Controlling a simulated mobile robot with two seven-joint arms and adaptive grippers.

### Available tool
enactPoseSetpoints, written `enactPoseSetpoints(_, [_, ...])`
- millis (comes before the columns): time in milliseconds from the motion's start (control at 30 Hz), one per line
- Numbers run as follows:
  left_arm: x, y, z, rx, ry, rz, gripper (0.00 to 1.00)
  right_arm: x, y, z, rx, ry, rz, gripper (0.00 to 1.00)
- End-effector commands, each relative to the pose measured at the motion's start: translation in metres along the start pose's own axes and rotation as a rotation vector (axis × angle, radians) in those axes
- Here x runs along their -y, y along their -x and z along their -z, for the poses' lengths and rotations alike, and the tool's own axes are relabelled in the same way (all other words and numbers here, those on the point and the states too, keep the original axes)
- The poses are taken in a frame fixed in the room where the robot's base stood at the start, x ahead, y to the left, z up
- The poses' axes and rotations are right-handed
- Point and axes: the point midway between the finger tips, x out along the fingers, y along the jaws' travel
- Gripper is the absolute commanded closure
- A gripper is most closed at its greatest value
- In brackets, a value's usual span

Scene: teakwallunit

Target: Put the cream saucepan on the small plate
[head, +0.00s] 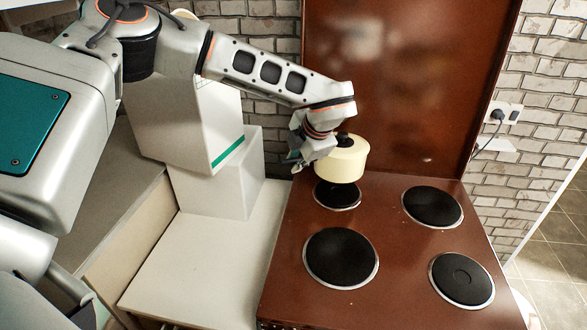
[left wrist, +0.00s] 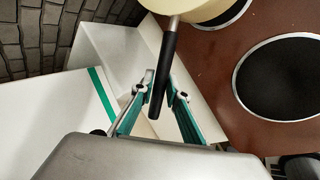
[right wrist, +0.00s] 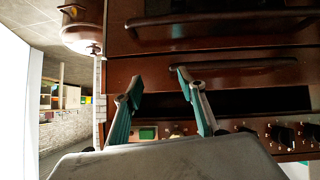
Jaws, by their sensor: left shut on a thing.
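The cream saucepan (head: 343,164) has a dark handle and is upright over the rear left hot plate (head: 338,199), hiding its back part. It seems to hang a little above the cooktop, but I cannot tell for sure. My left gripper (head: 309,150) is shut on its dark handle. In the left wrist view the handle (left wrist: 168,64) runs between the fingers, with the pan (left wrist: 198,8) at the top edge. The rear left plate looks the smallest of the plates. My right gripper (right wrist: 158,88) shows only in the right wrist view, empty with fingers apart.
Other hot plates lie rear right (head: 432,207), front left (head: 341,258) and front right (head: 461,279), all bare. A brown upright panel (head: 400,70) stands behind. White boxes (head: 220,170) stand left on a pale counter (head: 215,260). My right gripper faces the cooker's front with knobs (right wrist: 282,134).

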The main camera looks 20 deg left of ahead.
Motion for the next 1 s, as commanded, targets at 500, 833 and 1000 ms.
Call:
enactPoseSetpoints(500, [-0.004, 0.003, -0.003, 0.022, -0.014, -0.005, 1.0, -0.001, 0.001, -0.002, 0.003, -0.001, -0.002, 0.6])
enactPoseSetpoints(833, [-0.004, 0.003, -0.001, 0.055, -0.02, -0.029, 1.0, 0.007, -0.006, 0.005, -0.034, -0.005, 0.009, 0.6])
enactPoseSetpoints(1000, [0.004, -0.007, 0.0, 0.061, -0.023, -0.033, 1.0, 0.017, -0.012, 0.011, -0.061, 0.0, 0.026, 0.6])
